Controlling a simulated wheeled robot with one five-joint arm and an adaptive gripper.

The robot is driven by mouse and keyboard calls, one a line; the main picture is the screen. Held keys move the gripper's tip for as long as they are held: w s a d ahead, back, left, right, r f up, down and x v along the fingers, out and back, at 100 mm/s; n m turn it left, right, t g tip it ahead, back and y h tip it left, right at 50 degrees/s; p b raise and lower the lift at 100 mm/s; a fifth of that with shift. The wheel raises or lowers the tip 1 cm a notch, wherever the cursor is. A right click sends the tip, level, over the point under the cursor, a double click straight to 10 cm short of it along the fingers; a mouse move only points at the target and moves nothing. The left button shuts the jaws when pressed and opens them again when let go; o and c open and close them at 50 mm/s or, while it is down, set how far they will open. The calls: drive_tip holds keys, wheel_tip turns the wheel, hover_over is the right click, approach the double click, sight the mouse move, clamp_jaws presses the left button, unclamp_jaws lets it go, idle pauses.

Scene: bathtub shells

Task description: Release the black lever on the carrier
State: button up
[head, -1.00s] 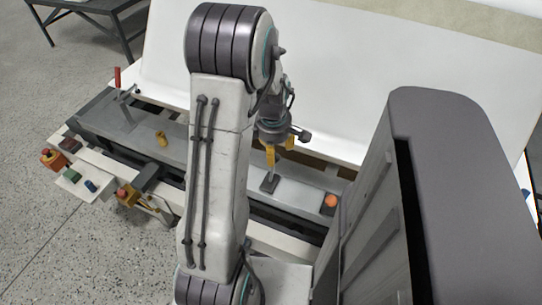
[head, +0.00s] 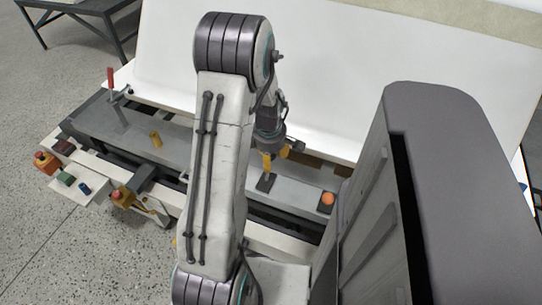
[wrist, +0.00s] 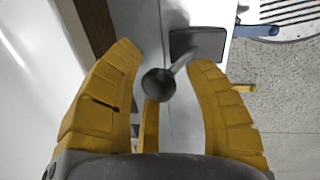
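The black lever, with its round knob (wrist: 158,84), stands on a thin rod from a dark base plate (wrist: 198,44) in the wrist view. In the head view its dark base (head: 266,184) sits on the grey carrier (head: 210,150). The knob is nearer the left finger, and I see a gap on both sides. In the head view my gripper (head: 268,162) hangs just above the lever base and hides most of the lever.
A large white shell (head: 330,80) rises behind.

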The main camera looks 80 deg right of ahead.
sight(267, 174)
clamp_jaws()
drive_tip(key=shift+w+a+r, duration=0.1)
drive_tip(key=shift+a, duration=0.35)
idle(0.3)
drive_tip(key=shift+w+a+r+b, duration=0.1)
drive_tip(key=shift+w+a+b, duration=0.1)
drive_tip(key=shift+a+b, duration=0.4)
drive_tip(key=shift+w+a+r+b, duration=0.15)
drive_tip(key=shift+a+b, duration=0.2)
drive_tip(key=shift+a, duration=0.4)
drive_tip(key=shift+w+a+f+b, duration=0.15)
drive_tip(key=shift+a+b, duration=0.15)
drive_tip(key=shift+a, duration=0.3)
drive_tip(key=shift+w+a+f+b, duration=0.1)
drive_tip(key=shift+a+b, duration=0.25)
drive_tip(key=shift+a, duration=0.25)
drive_tip(key=shift+w+a+f+b, duration=0.15)
drive_tip(key=shift+a+b, duration=0.15)
drive_tip(key=shift+a, duration=0.4)
drive_tip(key=shift+o, duration=1.2)
unclamp_jaws()
drive_tip(key=shift+r, duration=0.1)
wheel_tip(267, 174, up, 12)
drive_tip(key=a, duration=0.1)
drive_tip(key=shift+a, duration=0.35)
